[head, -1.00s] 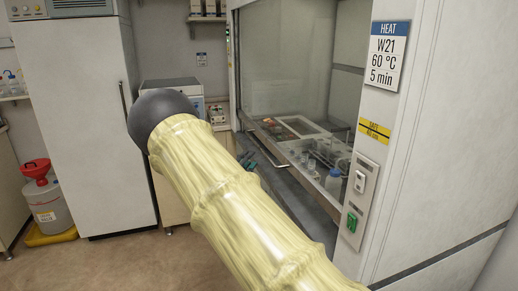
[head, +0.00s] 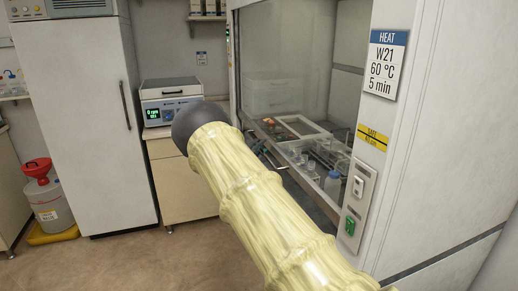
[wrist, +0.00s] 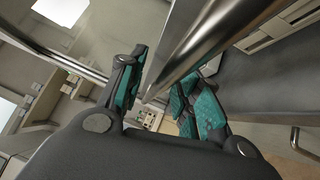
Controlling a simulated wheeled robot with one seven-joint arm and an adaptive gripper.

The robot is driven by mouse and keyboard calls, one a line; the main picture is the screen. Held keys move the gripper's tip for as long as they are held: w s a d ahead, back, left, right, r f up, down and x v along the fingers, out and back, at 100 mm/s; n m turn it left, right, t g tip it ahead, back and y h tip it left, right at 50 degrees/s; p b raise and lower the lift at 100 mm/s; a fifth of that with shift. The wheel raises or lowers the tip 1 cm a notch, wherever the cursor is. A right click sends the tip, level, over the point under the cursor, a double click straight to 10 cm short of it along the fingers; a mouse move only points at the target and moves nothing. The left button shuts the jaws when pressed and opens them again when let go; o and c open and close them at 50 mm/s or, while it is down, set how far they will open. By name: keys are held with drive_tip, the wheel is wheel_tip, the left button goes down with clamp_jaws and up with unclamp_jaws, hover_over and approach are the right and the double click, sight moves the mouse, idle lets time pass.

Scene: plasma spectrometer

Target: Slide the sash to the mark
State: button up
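The sash is a glass pane (head: 290,45) on the front of the fume hood. A metal bar (wrist: 200,35), which appears to be its handle, runs diagonally through the wrist view. My gripper (wrist: 162,85) has its teal fingers partly closed, one on each side of this bar, and appears shut on it. The exact contact is hard to see. In the head view my arm hides most of the gripper; only small dark parts show beside the hood opening. The yellow SAFE label (head: 373,137), the mark, is on the hood's right post.
Bottles and glassware (head: 325,175) stand inside the hood. A switch panel (head: 356,205) is below the label, and a HEAT W21 sign (head: 386,62) above. A centrifuge-like device (head: 170,100) sits on a cabinet. A white fridge (head: 75,120) stands left. The floor (head: 130,260) is clear.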

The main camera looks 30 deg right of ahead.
drive_tip(key=shift+c, duration=0.4)
clamp_jaws()
wheel_tip(320, 180, up, 31)
drive_tip(key=p, duration=1.2)
drive_tip(key=shift+p, duration=0.35)
drive_tip(key=shift+f, duration=0.15)
drive_tip(key=shift+o, duration=0.4)
unclamp_jaws()
